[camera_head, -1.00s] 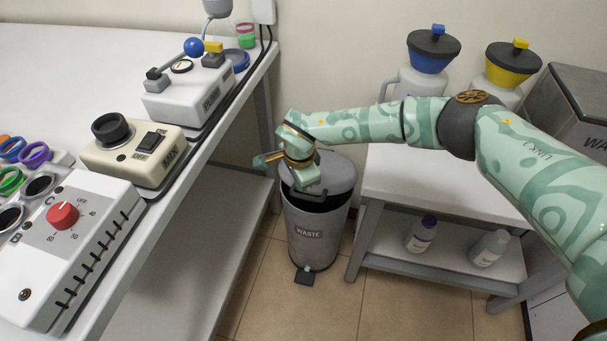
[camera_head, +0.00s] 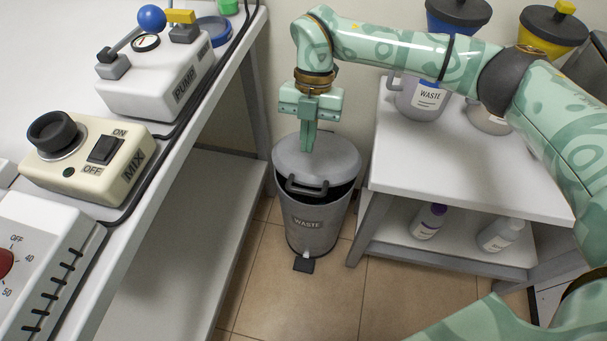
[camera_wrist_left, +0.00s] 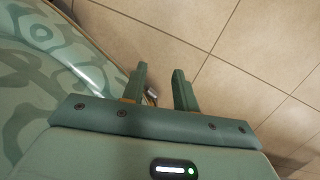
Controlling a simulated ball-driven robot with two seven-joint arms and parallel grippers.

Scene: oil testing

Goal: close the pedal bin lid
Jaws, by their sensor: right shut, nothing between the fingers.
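The grey pedal bin (camera_head: 318,222), marked WASTE, stands on the floor between the bench and the small table. Its lid (camera_head: 340,158) is partly open, with a dark gap under its front edge. A dark handle (camera_head: 308,188) is at the lid's front, and the black pedal (camera_head: 304,265) is at the bin's foot. My right gripper (camera_head: 307,150) is shut and empty, pointing down over the rear left part of the lid. I cannot tell whether the fingertips touch it. My left gripper (camera_wrist_left: 161,88) is open in the left wrist view, above the tiled floor.
A bench (camera_head: 203,200) with the MIX (camera_head: 90,155) and PUMP (camera_head: 155,85) devices stands left of the bin. The small table (camera_head: 460,170) on the right holds waste jugs (camera_head: 420,98) and, on its lower shelf, bottles (camera_head: 430,221). Tiled floor in front of the bin is clear.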

